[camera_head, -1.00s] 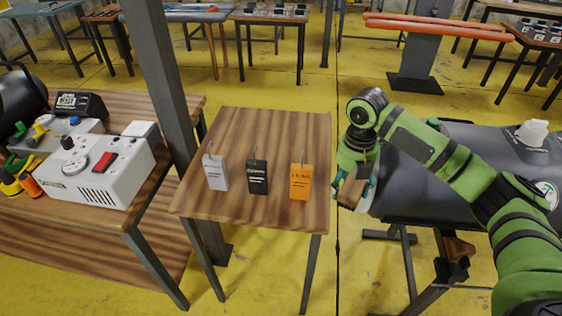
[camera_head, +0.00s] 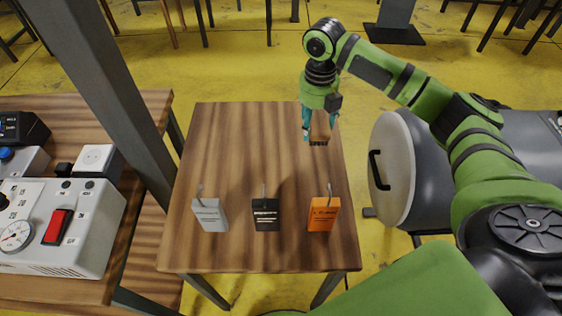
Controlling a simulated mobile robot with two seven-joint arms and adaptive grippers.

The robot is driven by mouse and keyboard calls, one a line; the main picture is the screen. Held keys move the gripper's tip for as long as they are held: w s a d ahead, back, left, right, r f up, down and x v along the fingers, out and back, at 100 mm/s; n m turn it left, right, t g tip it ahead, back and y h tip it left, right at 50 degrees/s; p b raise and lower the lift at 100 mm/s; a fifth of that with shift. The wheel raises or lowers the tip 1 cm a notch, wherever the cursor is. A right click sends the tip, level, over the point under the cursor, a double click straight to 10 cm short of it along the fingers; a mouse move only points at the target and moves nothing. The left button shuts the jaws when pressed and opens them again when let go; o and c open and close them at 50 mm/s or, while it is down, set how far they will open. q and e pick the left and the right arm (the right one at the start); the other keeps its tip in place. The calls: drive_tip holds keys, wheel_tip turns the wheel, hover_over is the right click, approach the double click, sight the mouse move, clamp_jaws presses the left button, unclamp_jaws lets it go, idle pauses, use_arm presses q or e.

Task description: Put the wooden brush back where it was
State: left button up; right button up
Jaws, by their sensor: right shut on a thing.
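My right gripper (camera_head: 320,131) points down over the far right corner of the small wooden table (camera_head: 240,135). It is shut on the wooden brush (camera_head: 320,126), whose brown body shows between the teal fingers. The dark lower edge of the brush is close to the tabletop; I cannot tell whether it touches. The fingers and the green gripper body hide part of the brush. My left gripper is not in view.
A grey tag (camera_head: 210,215), a black tag (camera_head: 266,214) and an orange tag (camera_head: 323,214) line the table's near side. A grey post (camera_head: 105,90) and a bench with a white device (camera_head: 90,240) stand left. The tabletop's far half is mostly clear.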

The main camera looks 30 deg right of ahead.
drive_tip(key=p, duration=0.2)
approach(284, 177)
drive_tip(key=d, duration=0.3)
drive_tip(key=a+f, duration=0.2)
drive_tip(key=a, duration=0.1)
drive_tip(key=shift+f, duration=0.15)
wheel_tip(284, 177, down, 3)
drive_tip(key=shift+f+p, duration=0.15)
drive_tip(key=shift+p, duration=0.45)
drive_tip(key=shift+f, duration=0.25)
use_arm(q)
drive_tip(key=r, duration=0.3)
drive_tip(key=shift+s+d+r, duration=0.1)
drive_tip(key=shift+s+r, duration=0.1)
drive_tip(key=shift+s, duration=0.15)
use_arm(e)
drive_tip(key=shift+f, duration=0.15)
drive_tip(key=o, duration=1.1)
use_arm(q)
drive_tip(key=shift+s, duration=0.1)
